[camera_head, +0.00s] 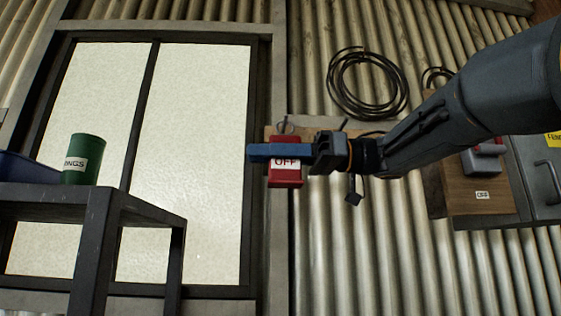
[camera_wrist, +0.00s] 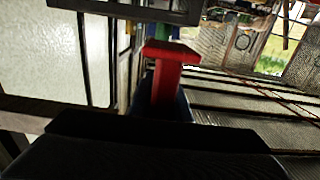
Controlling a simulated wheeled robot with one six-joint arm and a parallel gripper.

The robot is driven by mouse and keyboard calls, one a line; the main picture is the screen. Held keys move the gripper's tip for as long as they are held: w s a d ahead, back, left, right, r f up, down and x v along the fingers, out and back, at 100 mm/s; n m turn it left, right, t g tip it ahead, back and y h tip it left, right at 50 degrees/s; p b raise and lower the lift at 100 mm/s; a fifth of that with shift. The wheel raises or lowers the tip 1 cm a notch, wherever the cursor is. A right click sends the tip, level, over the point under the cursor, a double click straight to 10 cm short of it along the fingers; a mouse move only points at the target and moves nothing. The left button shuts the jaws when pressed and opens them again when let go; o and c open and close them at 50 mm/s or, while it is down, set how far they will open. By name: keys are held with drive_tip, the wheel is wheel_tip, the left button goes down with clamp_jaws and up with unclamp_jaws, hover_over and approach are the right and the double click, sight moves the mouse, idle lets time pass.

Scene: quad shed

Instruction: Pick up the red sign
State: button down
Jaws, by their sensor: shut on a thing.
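The red sign (camera_head: 285,179) is a small red block with a white "OFF" label, in front of a wooden board on the wall beside the window. A small hook shows just above it. My gripper (camera_head: 268,152) reaches in from the right, and its blue finger lies across the upper part of the sign. In the wrist view the red sign (camera_wrist: 166,82) stands up from between the dark jaws (camera_wrist: 165,115). The gripper is shut on the sign. I cannot tell whether the sign still touches the hook, as the gripper covers part of it.
A coil of black cable (camera_head: 367,112) hangs on the corrugated wall. A wooden switch panel (camera_head: 480,203) and a grey cabinet (camera_head: 546,200) are at the right. At the left, a dark table (camera_head: 100,200) holds a green can (camera_head: 84,160) and a blue bin (camera_head: 25,168).

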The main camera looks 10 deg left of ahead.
drive_tip(key=shift+r, duration=0.1)
drive_tip(key=s+d+b, duration=0.3)
drive_tip(key=s+b, duration=0.6)
drive_tip(key=s, duration=0.6)
drive_tip(key=shift+d+r, duration=0.35)
drive_tip(key=shift+r, duration=0.1)
